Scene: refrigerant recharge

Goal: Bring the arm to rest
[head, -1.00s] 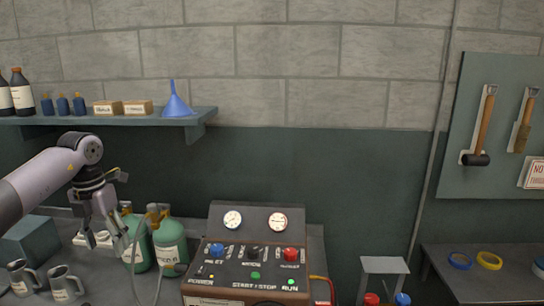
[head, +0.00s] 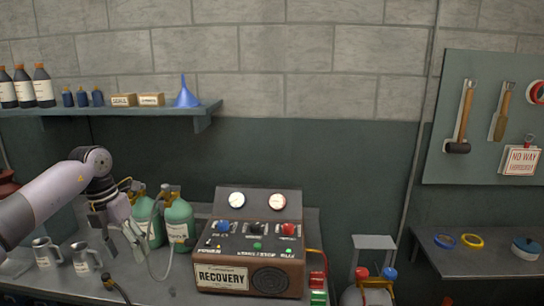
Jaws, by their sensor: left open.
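My left arm comes in from the left, and its gripper (head: 122,244) hangs pointing down over the bench. It is open, and I see nothing between its fingers. It is in front of and to the left of two green cylinders (head: 179,222), above the bench top; whether it touches the nearer hose I cannot tell. The recovery machine (head: 222,278), with two gauges and coloured knobs, stands to the right of the cylinders. My right gripper is not in view.
A wall shelf (head: 140,110) with bottles, boxes and a blue funnel (head: 187,95) is above. Hoses lie around the cylinders. At right are a tool board (head: 490,75) and a side table (head: 480,262) with tape rolls.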

